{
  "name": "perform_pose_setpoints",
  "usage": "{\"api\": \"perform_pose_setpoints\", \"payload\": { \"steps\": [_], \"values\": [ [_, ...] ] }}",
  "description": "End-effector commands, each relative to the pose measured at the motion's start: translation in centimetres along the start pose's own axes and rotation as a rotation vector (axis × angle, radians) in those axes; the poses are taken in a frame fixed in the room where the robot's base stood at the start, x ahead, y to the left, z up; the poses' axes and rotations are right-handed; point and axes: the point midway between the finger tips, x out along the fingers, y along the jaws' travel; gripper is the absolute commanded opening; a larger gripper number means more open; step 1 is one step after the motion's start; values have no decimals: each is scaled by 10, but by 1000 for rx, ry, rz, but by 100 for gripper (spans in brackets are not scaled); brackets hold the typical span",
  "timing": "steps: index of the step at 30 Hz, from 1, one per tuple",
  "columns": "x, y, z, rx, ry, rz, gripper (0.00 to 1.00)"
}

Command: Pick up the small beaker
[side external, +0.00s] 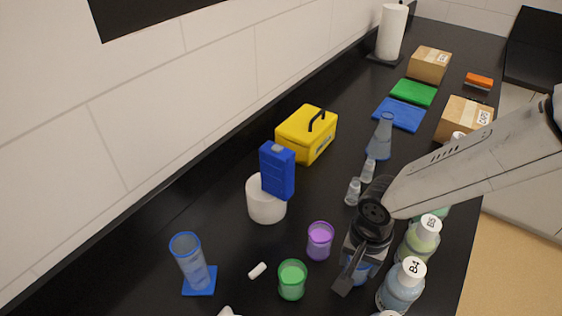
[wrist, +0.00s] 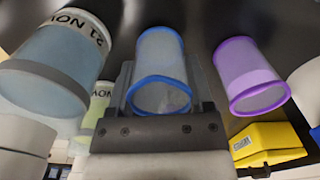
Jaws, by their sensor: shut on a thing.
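My gripper (side external: 362,262) is low over the dark counter at the front right. It is shut on a small blue-rimmed clear beaker (side external: 365,273), which is mostly hidden by the fingers in the side view. In the wrist view the beaker (wrist: 160,72) sits between the two fingers, its blue rim towards the camera. I cannot tell whether its base touches the counter.
A purple beaker (side external: 320,241) and a green beaker (side external: 292,280) stand left of my gripper. Bottle B4 (side external: 401,288) and a greenish bottle (side external: 419,241) are close on its right. A blue-based cylinder (side external: 190,262), white stub (side external: 257,270) and yellow box (side external: 306,134) are farther off.

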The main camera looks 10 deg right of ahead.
Motion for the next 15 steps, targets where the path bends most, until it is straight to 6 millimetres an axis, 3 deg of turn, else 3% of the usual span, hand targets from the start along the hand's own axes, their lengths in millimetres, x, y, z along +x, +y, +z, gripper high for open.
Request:
{"api": "perform_pose_setpoints", "payload": {
  "steps": [15],
  "values": [
    [-66,0,0,0,1,-3,12]
  ]
}}
